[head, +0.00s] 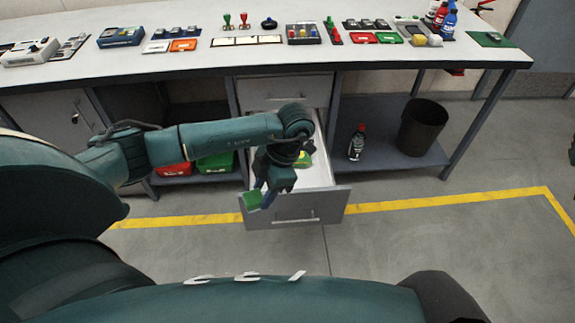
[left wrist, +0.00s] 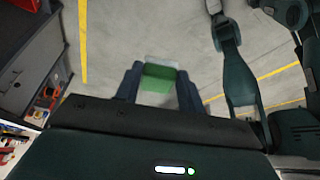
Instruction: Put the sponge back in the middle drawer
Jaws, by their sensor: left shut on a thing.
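My left gripper (head: 262,198) is shut on the green sponge (head: 253,200), which sits between its fingertips. The left wrist view also shows the sponge (left wrist: 159,76), green with a pale band, held between the two fingers, with the floor behind it. In the head view the gripper and sponge appear over the front left corner of the open drawer (head: 318,200) under the workbench. Their exact height above it is hard to tell. My left arm hides part of the drawer's inside. My right gripper does not show clearly.
A green and yellow thing (head: 304,158) lies inside the open drawer. A closed drawer (head: 285,92) is above it. Red (head: 173,170) and green (head: 215,162) bins, a bottle (head: 356,143) and a black bin (head: 422,128) stand on the lower shelf. The floor in front is clear.

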